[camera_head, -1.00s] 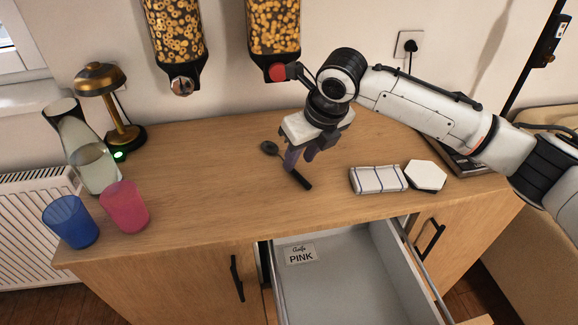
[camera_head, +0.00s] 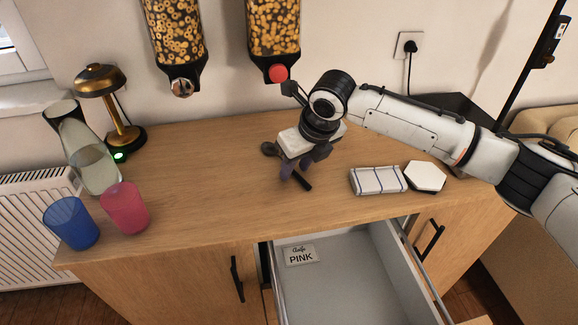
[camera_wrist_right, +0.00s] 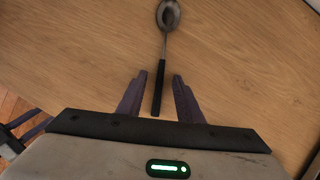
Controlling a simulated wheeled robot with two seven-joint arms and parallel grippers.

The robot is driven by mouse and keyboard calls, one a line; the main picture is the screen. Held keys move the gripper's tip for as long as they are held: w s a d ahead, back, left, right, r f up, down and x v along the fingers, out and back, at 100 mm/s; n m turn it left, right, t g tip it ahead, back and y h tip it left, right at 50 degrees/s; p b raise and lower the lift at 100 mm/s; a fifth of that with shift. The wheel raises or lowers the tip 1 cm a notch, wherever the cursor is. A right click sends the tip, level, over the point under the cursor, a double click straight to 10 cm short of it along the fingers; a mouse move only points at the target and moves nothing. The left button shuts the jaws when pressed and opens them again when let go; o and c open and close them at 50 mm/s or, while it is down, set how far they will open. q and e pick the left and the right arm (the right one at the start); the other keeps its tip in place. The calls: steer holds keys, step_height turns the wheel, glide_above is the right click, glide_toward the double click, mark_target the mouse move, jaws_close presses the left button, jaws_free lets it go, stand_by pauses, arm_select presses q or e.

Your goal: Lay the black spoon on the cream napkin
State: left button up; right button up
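The black spoon (camera_head: 303,181) lies on the wooden counter, partly hidden behind my right gripper in the head view. In the right wrist view the spoon (camera_wrist_right: 158,85) shows a metal bowl and a black handle. My right gripper (camera_head: 295,172) is open just above the handle; in the wrist view its fingers (camera_wrist_right: 160,97) stand on either side of the handle, apart from it. The cream napkin (camera_head: 377,180), folded with blue stripes, lies to the right of the spoon.
A white hexagonal piece (camera_head: 426,176) lies just right of the napkin. An open drawer (camera_head: 335,285) labelled PINK juts out below the counter front. Blue (camera_head: 71,222) and pink (camera_head: 125,207) cups, a glass carafe (camera_head: 92,165) and a lamp (camera_head: 103,80) stand left. Cereal dispensers (camera_head: 273,35) hang behind.

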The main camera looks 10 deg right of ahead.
jaws_close()
steer(key=shift+f, duration=0.1)
